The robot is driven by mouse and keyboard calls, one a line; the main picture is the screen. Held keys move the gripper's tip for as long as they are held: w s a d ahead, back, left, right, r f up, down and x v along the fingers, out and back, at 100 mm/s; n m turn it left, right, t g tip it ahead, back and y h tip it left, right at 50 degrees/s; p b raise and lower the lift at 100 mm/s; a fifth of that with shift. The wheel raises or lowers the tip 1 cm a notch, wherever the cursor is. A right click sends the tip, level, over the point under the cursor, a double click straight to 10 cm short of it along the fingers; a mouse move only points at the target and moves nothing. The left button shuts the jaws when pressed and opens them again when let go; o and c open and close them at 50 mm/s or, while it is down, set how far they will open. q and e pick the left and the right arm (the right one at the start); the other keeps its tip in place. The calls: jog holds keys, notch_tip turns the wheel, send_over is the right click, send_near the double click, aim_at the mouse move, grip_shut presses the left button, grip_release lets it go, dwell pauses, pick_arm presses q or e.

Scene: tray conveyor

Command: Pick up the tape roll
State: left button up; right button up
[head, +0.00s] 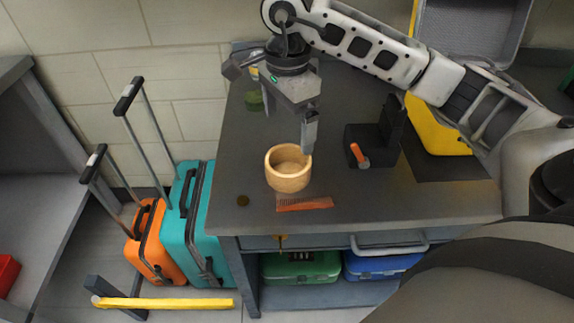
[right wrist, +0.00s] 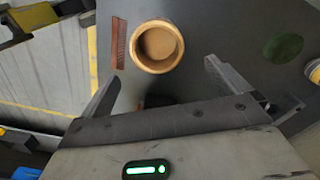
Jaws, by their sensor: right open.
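The tan, round, hollow piece (head: 288,179) on the grey worktop best fits the tape roll. It looks thick-walled and rather bowl-like, and I cannot tell whether its hole goes through. It also shows at the top middle of the right wrist view (right wrist: 157,69). My right gripper (head: 268,109) is open and empty, above and behind the roll in the head view. In the right wrist view the roll lies ahead of the open fingers (right wrist: 161,74), between their lines and apart from both. My left gripper is not in view.
A reddish-brown comb (head: 305,204) lies just in front of the roll. A black block with an orange part (head: 385,148) stands to its right, and a small brown disc (head: 242,200) to its left. A green item (head: 254,101) sits farther back. Suitcases (head: 205,215) stand left of the worktop.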

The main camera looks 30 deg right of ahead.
aim_at(288, 159)
notch_tip(288, 159, down, 5)
jog(key=shift+f, duration=0.2)
jog(key=shift+s+a+f+p, duration=0.15)
jog(key=shift+f+p, duration=0.1)
jog(key=shift+f, duration=1.15)
jog(key=shift+s+d+f+p, duration=0.1)
jog(key=shift+f+p, duration=0.1)
jog(key=shift+f, duration=1.15)
jog(key=shift+c, duration=0.3)
jog(key=c, duration=0.9)
